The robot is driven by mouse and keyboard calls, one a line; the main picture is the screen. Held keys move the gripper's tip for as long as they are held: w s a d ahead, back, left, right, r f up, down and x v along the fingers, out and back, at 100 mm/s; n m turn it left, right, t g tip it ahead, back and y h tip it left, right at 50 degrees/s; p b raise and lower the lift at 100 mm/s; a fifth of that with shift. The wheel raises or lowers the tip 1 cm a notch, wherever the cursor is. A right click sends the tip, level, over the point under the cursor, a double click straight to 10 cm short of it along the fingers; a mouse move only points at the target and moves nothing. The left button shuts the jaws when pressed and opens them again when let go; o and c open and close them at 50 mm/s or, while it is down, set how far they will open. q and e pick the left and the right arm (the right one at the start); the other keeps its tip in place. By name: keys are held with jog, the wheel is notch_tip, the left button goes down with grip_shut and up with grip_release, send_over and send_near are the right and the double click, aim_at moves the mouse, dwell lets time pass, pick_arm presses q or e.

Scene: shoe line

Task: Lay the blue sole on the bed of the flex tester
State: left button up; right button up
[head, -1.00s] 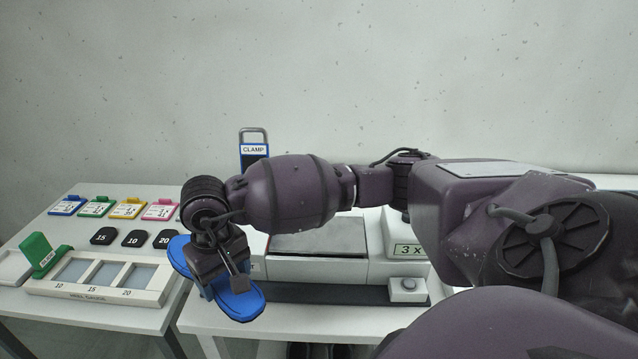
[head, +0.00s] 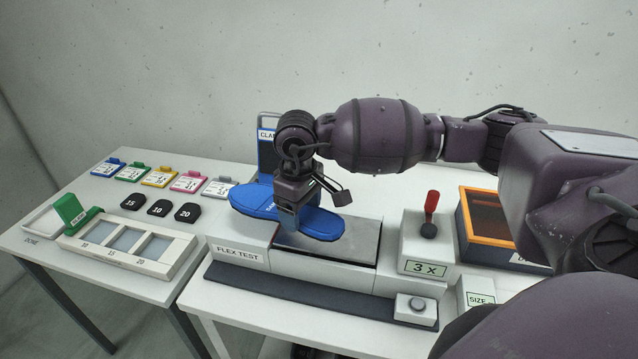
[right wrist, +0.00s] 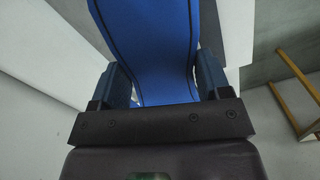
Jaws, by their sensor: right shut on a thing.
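The blue sole (head: 320,223) is held in my right gripper (head: 291,212), which comes down on its middle from above. In the right wrist view the blue sole (right wrist: 150,50) lies between the two fingers of the gripper (right wrist: 158,90). In the head view the sole overlaps the left part of the flex tester (head: 240,254) and the grey metal bed (head: 358,240). I cannot tell whether it touches the bed. The blue clamp (head: 266,150) stands upright behind the sole, partly hidden by my arm. My left gripper is not in view.
Right of the bed stand a box marked 3 x (head: 425,268) with a red lever (head: 432,203) and an orange-rimmed bin (head: 482,240). A button box (head: 416,308) sits in front. On the left table are a gauge tray (head: 178,258), black tags (head: 159,208) and coloured cards (head: 160,176).

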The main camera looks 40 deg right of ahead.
jog(key=shift+w+d+n, duration=0.2)
jog(key=shift+d+n, duration=0.3)
jog(key=shift+d, duration=0.25)
jog(key=shift+w+d+n, duration=0.15)
jog(key=shift+d+n, duration=0.35)
jog(key=shift+d, duration=0.2)
jog(key=shift+w+d+n, duration=0.2)
jog(key=shift+d+n, duration=0.3)
jog(key=shift+d, duration=0.25)
jog(key=shift+f+b, duration=0.45)
jog(key=shift+f, duration=1.2)
jog(key=shift+f+b, duration=1.1)
jog(key=shift+f, duration=0.3)
jog(key=o, duration=1.1)
